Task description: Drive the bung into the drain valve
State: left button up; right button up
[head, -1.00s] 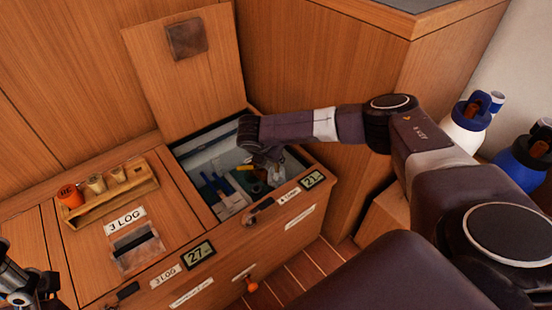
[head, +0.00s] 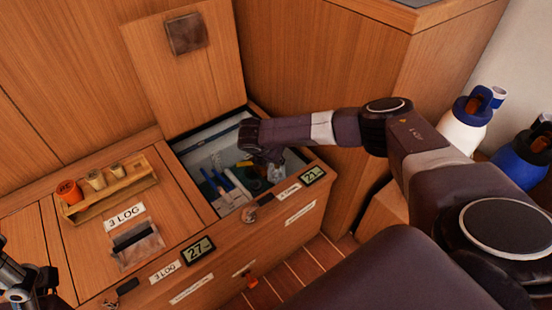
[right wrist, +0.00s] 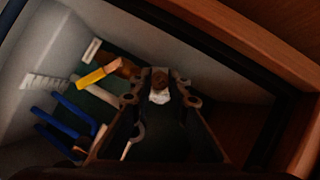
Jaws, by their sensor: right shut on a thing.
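My right arm reaches into the open compartment (head: 187,149) of the wooden bench, and its gripper (head: 266,172) is low inside, partly hidden by my own wrist. In the right wrist view the gripper (right wrist: 160,92) is shut on a small piece with a brown top and pale lower part, seemingly the bung (right wrist: 160,85). A drain valve cannot be made out at the fingertips; an orange fitting (head: 251,282) sits low on the bench front. My left gripper (head: 18,282) is partly in view at the left edge, its jaws unclear.
Blue-handled tools (right wrist: 72,110) and a yellow-handled tool (right wrist: 91,78) lie in the compartment beside the gripper. A wooden rack (head: 110,190) holds an orange cup and pale plugs. The raised lid (head: 185,75) stands behind; jugs (head: 463,130) are at right.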

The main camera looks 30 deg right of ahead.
jog(key=shift+f, duration=0.15)
jog(key=o, duration=1.2)
jog(key=shift+o, duration=0.2)
